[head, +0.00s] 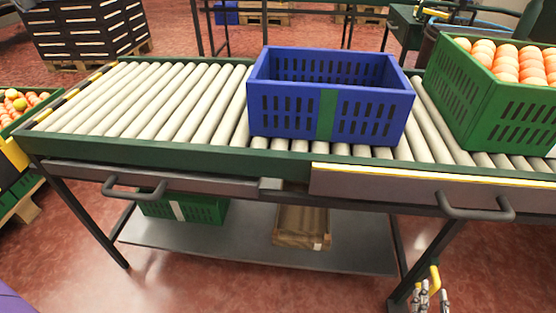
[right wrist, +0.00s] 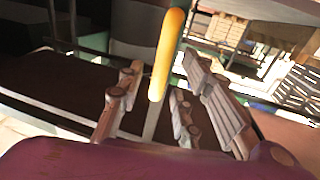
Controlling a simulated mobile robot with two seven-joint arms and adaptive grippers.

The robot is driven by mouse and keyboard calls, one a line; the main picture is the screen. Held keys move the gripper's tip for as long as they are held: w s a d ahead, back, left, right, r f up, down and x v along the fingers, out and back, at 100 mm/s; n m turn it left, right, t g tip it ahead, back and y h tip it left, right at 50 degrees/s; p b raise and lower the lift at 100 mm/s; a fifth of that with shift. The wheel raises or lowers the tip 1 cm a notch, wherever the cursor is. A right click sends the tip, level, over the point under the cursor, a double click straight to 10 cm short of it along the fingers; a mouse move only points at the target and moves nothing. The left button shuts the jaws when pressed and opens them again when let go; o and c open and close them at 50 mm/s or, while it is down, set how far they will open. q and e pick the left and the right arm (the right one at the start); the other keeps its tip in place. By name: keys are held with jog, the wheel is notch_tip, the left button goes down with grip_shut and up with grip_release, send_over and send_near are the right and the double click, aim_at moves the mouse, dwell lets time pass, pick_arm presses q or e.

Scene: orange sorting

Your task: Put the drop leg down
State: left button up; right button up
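The drop leg (head: 413,285) is a dark bar under the right part of the conveyor table, with a yellow handle (head: 434,277) on it. My right gripper (head: 430,298) is at the lower right of the head view, just below the yellow handle. In the right wrist view, the yellow handle (right wrist: 167,58) stands between the spread fingers of my right gripper (right wrist: 160,108), which look open. Whether any finger touches it I cannot tell. My left gripper is not in view.
A blue crate (head: 268,125) looks empty on the roller conveyor (head: 125,95). A green crate (head: 482,105) of oranges stands at its right. Two grey handles (head: 135,190) (head: 475,210) stick out in front. A lower shelf (head: 250,251) holds a green crate (head: 205,213) and a wooden box (head: 300,225).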

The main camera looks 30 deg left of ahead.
jog(key=shift+w+a+b, duration=0.2)
jog(key=shift+w+b, duration=0.1)
jog(key=shift+w, duration=0.85)
grip_shut()
jog(key=shift+d, duration=0.1)
